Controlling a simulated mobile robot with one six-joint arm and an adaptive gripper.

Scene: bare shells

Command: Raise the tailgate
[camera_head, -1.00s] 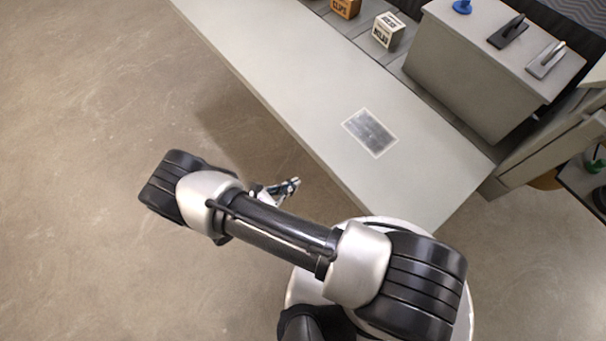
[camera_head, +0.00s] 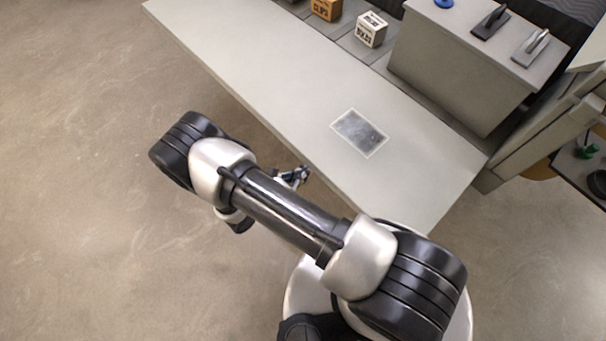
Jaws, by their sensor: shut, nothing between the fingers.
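The tailgate (camera_head: 270,90) is a long pale grey panel running from the upper left to the lower right. It lies lowered and roughly flat, with a grey metallic plate (camera_head: 360,132) set in its surface. My gripper (camera_head: 303,173) shows small beside the tailgate's near long edge, partly behind my forearm. It is shut and holds nothing. I cannot tell whether it touches the edge.
Behind the tailgate, the bed holds an orange box (camera_head: 326,9), a cream lettered box (camera_head: 371,30) and a large grey chest (camera_head: 460,75) with tools on top. A dark shelf with a green item (camera_head: 587,151) is at the right. The floor at left is clear.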

